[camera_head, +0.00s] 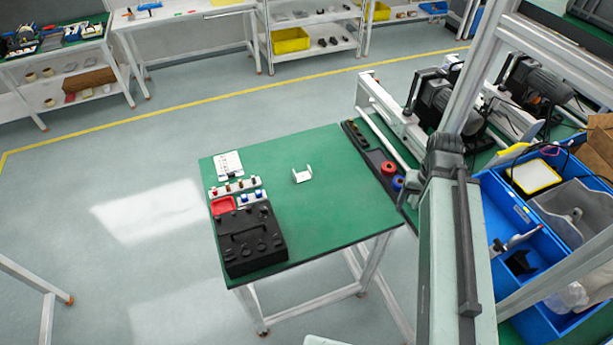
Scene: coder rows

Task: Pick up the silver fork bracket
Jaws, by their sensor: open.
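The silver fork bracket (301,177) is a small pale U-shaped piece with two upright ends. It lies on the green top of a small table (320,222), a little behind the middle, with bare surface around it. Nothing covers it. I cannot make out my gripper's fingers in this view.
A black case (250,240), a red tray (222,205) and racks of small parts (235,187) fill the table's left side. A dark tray (372,160) with red and blue rolls lies along the right edge. Blue bins (530,225) stand further right.

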